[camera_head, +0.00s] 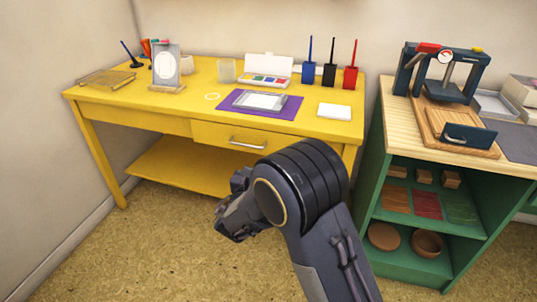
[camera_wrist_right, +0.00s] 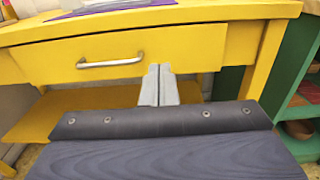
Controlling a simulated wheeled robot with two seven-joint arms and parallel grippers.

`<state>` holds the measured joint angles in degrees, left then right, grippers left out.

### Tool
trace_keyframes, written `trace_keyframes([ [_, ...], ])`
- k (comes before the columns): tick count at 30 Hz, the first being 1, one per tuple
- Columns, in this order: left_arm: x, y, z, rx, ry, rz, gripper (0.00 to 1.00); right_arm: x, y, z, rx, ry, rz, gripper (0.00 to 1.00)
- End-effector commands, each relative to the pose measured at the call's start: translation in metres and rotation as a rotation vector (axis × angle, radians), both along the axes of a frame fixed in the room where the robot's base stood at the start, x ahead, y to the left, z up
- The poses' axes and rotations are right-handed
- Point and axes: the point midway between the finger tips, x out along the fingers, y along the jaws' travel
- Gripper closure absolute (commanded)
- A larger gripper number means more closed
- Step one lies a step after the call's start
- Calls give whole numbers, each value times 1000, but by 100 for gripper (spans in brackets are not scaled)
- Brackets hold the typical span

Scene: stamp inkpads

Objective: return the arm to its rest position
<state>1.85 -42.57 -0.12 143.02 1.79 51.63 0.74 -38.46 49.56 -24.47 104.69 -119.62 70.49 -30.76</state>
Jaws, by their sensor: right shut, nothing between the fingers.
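My right arm (camera_head: 300,195) reaches up from the bottom of the head view, in front of the yellow table (camera_head: 155,120). Its gripper (camera_head: 230,232) is at the lower left end of the arm, out over the floor, and the arm partly hides it. In the right wrist view the two grey fingertips (camera_wrist_right: 159,84) are together with nothing between them. Beyond them are the table's drawer front and its silver handle (camera_wrist_right: 110,61). My left gripper shows in neither view.
The yellow table holds a purple mat (camera_head: 232,106) with a clear case, a paint box (camera_head: 265,70), and blue, black and red stamps (camera_head: 329,72). A green shelf unit (camera_head: 376,190) stands at right with a press on top. The floor at left is clear.

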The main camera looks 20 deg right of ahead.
Motion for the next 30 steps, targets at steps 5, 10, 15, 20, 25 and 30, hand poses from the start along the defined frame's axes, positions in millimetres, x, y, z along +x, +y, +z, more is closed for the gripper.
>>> trace_keyframes([
  [5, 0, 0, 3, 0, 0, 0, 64, -11, 8, 0, 0, 0, 2, 100],
  [10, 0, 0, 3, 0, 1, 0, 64, -18, -6, 1, 48, 2, -42, 100],
  [15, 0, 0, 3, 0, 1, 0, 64, -65, -80, -1, 367, 3, -307, 100],
  [20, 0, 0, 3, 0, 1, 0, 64, -155, -141, -18, 857, -39, -682, 100],
  [25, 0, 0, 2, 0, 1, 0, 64, -246, -145, -32, 1367, -138, -1044, 100],
  [30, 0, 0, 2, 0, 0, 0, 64, -312, -111, -30, 1841, -276, -1341, 100],
])
